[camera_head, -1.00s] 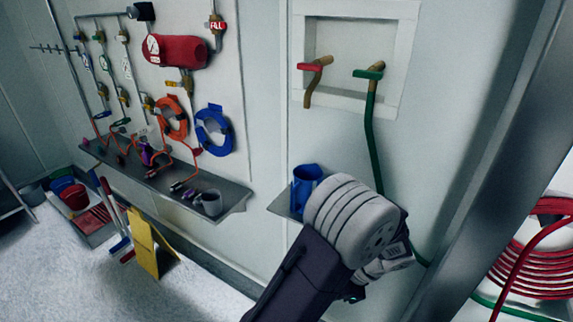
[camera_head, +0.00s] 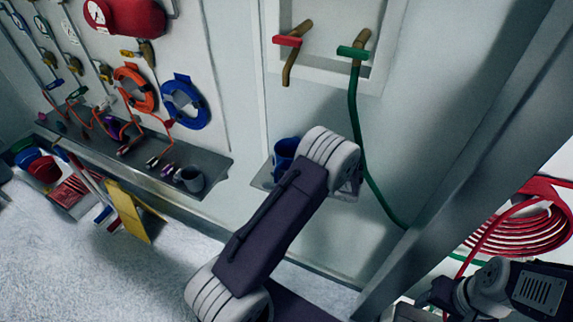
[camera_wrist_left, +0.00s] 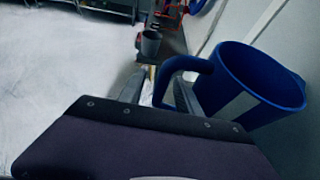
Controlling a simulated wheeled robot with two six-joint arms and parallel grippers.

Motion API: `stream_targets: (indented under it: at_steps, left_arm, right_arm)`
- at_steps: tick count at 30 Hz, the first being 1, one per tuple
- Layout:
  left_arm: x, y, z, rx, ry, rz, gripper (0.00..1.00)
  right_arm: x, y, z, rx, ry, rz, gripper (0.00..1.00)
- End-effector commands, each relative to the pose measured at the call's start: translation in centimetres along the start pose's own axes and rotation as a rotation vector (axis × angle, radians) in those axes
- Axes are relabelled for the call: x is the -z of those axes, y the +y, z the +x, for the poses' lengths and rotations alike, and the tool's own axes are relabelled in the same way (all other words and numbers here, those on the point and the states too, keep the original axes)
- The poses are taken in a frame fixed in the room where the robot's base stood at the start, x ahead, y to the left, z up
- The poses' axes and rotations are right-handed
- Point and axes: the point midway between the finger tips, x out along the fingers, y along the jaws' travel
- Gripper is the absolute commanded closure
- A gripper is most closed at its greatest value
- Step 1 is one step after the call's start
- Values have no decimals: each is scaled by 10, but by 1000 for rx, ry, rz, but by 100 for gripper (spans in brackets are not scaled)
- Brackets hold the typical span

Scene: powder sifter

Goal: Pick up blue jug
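The blue jug (camera_head: 285,150) stands on a small wall shelf, partly hidden behind my left arm in the head view. In the left wrist view the jug (camera_wrist_left: 238,72) is close on the right, with its open top and its handle toward the left. My left gripper (camera_wrist_left: 158,92) has its two fingers apart, one on each side of the handle's lower part. I cannot tell whether they touch the handle. In the head view my left gripper is hidden behind the arm. Part of my right arm shows at the lower right, but its gripper cannot be made out.
The small shelf (camera_head: 262,180) is fixed to the wall below a red tap (camera_head: 287,41) and a green tap (camera_head: 353,53). A green hose (camera_head: 357,130) hangs just right of the jug. A longer shelf (camera_head: 215,163) with a grey cup (camera_head: 190,180) is at left.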

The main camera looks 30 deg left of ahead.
Motion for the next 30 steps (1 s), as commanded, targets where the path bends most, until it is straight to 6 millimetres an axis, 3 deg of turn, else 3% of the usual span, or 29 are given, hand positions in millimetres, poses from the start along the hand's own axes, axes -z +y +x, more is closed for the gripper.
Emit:
stream_targets:
  at_steps: [1,4,11,12,16,30]
  left_arm:
    - [-5,2,8,-5,-1,2,60]
    - [-2,1,21,-3,0,0,60]
    - [0,0,26,0,0,-1,60]
    - [0,0,26,0,0,-1,63]
    - [0,0,26,0,0,-1,99]
    - [-1,0,26,1,-1,-3,100]
  right_arm:
    - [1,0,-11,0,0,0,41]
    - [1,0,-13,0,0,0,41]
    - [1,0,-12,0,0,0,41]
    - [1,0,-12,0,0,0,41]
    - [1,0,-11,0,0,0,41]
    - [1,0,-12,0,0,0,41]
